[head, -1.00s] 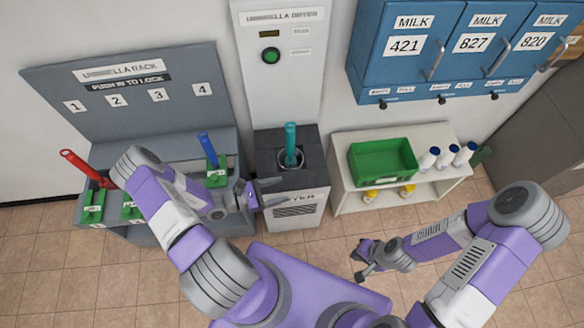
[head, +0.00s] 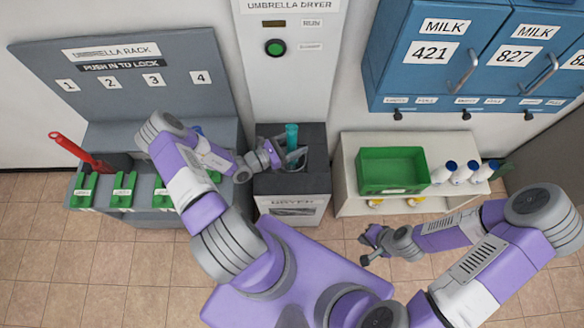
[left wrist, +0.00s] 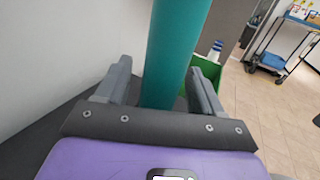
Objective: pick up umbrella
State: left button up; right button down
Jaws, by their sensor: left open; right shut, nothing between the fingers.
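A teal umbrella (head: 292,136) stands upright in the opening of the umbrella dryer (head: 315,178). In the left wrist view the teal umbrella (left wrist: 172,45) rises between the two fingers. My left gripper (head: 283,155) is open at the dryer's top, its fingers on either side of the umbrella; whether either finger touches it, I cannot tell. A red umbrella (head: 75,148) leans in the left end of the umbrella rack (head: 215,100). A blue umbrella (head: 198,129) is mostly hidden behind my left arm. My right gripper (head: 371,245) is shut and empty, low over the floor.
The dryer's tall panel with a green button (head: 274,48) stands behind the opening. To the right, a white shelf (head: 349,165) carries a green bin (head: 392,170) and several white bottles. Blue milk boxes (head: 440,75) hang above it. Tiled floor is open in front.

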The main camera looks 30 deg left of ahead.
pick_arm(q)
jog(key=shift+w+d, duration=0.2)
jog(key=shift+w, duration=0.15)
jog(key=shift+c, duration=0.3)
grip_shut()
jog(key=shift+r, duration=0.1)
